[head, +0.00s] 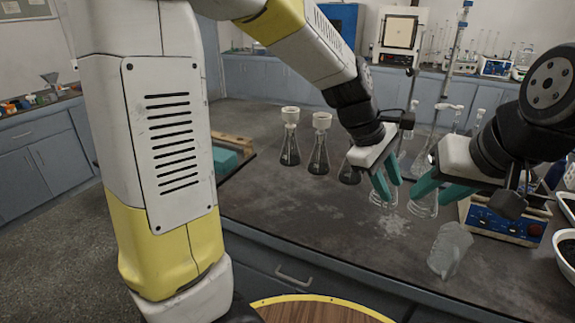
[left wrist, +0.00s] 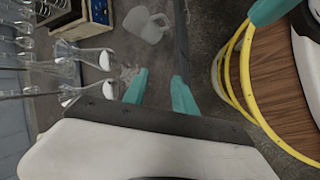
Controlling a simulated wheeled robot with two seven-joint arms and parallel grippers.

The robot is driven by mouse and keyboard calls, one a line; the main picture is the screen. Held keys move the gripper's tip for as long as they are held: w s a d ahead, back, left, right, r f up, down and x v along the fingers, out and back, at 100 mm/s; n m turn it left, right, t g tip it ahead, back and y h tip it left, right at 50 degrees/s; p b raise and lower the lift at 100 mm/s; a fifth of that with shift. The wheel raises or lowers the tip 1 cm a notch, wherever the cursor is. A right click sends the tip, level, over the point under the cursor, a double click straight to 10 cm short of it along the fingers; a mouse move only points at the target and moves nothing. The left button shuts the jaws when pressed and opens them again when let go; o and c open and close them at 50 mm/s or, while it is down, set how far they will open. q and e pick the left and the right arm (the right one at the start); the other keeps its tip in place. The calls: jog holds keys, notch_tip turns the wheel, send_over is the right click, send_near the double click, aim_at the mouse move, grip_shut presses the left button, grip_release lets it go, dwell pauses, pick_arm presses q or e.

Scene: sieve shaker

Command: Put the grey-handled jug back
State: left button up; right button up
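A pale translucent jug (head: 448,250) stands on the dark bench near its front edge, right of centre. It also shows in the left wrist view (left wrist: 145,25), with its handle visible; the handle's colour is hard to tell. My left gripper (head: 386,180) is open and empty above the bench, behind and to the left of the jug. Its two teal fingers stand apart in the left wrist view (left wrist: 158,88). My right gripper (head: 438,192) is open and empty, above and behind the jug, close to the left gripper's fingers. Neither touches the jug.
Flasks with dark contents (head: 318,155) stand left of my left gripper. Clear glass flasks stand behind and below the grippers. A blue device (head: 505,222) and white trays (head: 565,255) are at the right. The bench's front left area is clear.

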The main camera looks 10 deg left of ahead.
pick_arm(q)
jog(key=s+a+r+m+t+y, duration=0.1)
jog(key=s+a+r+m, duration=0.1)
jog(key=a, duration=0.5)
jog(key=s+a+r+m+t+y, duration=0.1)
jog(key=s+a+r+m+t, duration=0.1)
jog(key=s+a+m, duration=0.3)
jog(key=s+a+r+m+t+y, duration=0.1)
jog(key=s+a+m, duration=0.3)
jog(key=a, duration=0.7)
jog(key=shift+v, duration=0.85)
jog(key=shift+w+d+r+m, duration=0.15)
jog(key=shift+w+d+m, duration=0.05)
jog(key=shift+m, duration=0.1)
